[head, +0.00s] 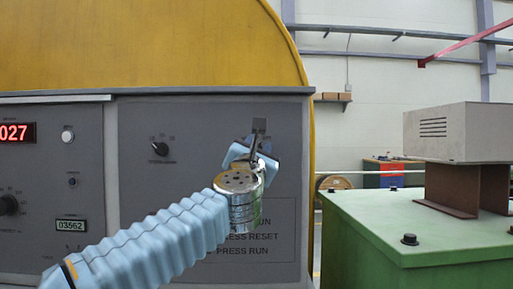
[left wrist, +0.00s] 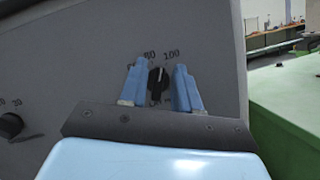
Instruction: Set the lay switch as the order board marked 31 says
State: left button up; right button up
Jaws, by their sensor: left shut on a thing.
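My left gripper (head: 250,155) is up against the grey control panel, at its upper right. In the left wrist view its two blue fingers (left wrist: 159,88) stand on either side of a black knob (left wrist: 157,85) with a pale pointer line, and are shut on it. The pointer is near upright. Marks that look like 80 and 100 are printed above the knob; others are hidden by the fingers. In the head view the gripper covers this knob. I cannot read which control is the lay switch. No order board marked 31 is readable. My right gripper is not in view.
Another small black switch (head: 160,148) sits left of my gripper on the panel. Further left are a red display (head: 17,133), a counter (head: 71,226) and a dial (head: 8,205). A green machine housing (head: 400,220) stands at the right.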

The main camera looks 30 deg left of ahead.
pick_arm(q)
jog(key=shift+d+m+h, duration=0.15)
jog(key=shift+m+h, duration=1.25)
jog(key=shift+m, duration=1.2)
jog(key=shift+f, duration=0.1)
jog(key=o, duration=0.7)
jog(key=shift+s+d+f, duration=0.1)
jog(key=shift+s+f, duration=0.05)
jog(key=shift+s, duration=0.3)
jog(key=b+v, duration=0.2)
jog(key=v, duration=1)
jog(key=shift+s+d+f, duration=0.1)
jog(key=shift+s, duration=0.25)
